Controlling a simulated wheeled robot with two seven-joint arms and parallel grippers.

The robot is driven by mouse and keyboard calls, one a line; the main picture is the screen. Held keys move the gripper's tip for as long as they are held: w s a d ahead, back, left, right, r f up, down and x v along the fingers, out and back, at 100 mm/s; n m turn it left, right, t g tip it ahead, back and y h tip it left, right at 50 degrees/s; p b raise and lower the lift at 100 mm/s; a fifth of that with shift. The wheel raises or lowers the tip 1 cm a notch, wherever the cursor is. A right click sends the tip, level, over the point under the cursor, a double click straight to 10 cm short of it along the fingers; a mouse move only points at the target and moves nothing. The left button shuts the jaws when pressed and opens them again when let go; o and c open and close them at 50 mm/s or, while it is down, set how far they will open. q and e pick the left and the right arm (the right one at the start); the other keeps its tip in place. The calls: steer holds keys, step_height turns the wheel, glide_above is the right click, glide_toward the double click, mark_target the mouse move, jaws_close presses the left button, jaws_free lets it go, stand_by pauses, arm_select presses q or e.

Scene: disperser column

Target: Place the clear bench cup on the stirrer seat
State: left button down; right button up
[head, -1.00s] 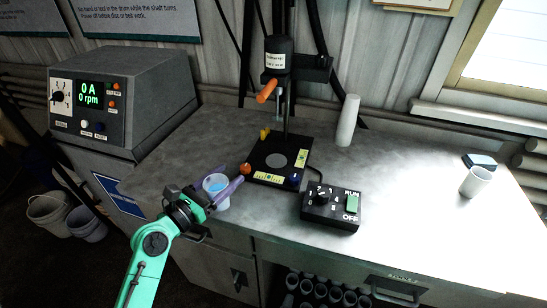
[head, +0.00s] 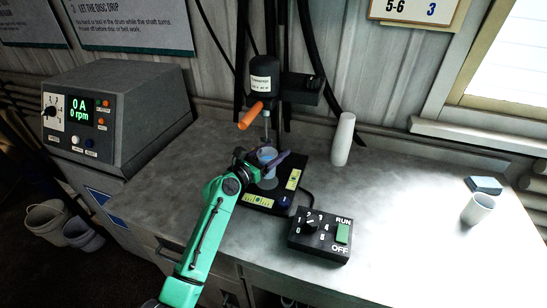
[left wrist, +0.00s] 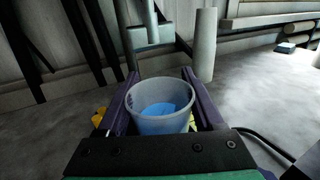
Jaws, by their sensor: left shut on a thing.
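The clear bench cup (head: 267,155), a translucent cup with blue liquid inside, is upright between the purple fingers of my left gripper (head: 270,161). It also shows in the left wrist view (left wrist: 160,118), with a finger along each side. The cup is over the stirrer's black base plate (head: 258,199), in front of the stirrer shaft (head: 268,128). The grey round seat is mostly hidden behind the gripper and cup. I cannot tell whether the cup's bottom touches it. My right gripper is not in view.
The stirrer motor (head: 263,78) with its orange handle (head: 250,116) hangs above the cup. A black control box (head: 319,236) stands in front right of the base. A white cylinder (head: 343,140) stands behind right. A white cup (head: 478,209) is far right. The bench between is clear.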

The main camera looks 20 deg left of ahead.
arm_select(q)
step_height(320, 180, down, 3)
steer(key=shift+s+a+r+b, duration=0.1)
steer(key=shift+b, duration=0.2)
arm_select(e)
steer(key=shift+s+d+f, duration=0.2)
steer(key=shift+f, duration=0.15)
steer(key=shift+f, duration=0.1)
arm_select(q)
steer(key=shift+c, duration=0.2)
jaws_free()
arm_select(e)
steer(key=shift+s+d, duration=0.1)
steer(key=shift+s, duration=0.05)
arm_select(q)
steer(key=b+v, duration=0.1)
steer(key=v, duration=1)
steer(key=shift+s+a, duration=0.1)
steer(key=shift+s, duration=0.15)
steer(key=shift+s+a, duration=0.15)
steer(key=shift+s, duration=0.1)
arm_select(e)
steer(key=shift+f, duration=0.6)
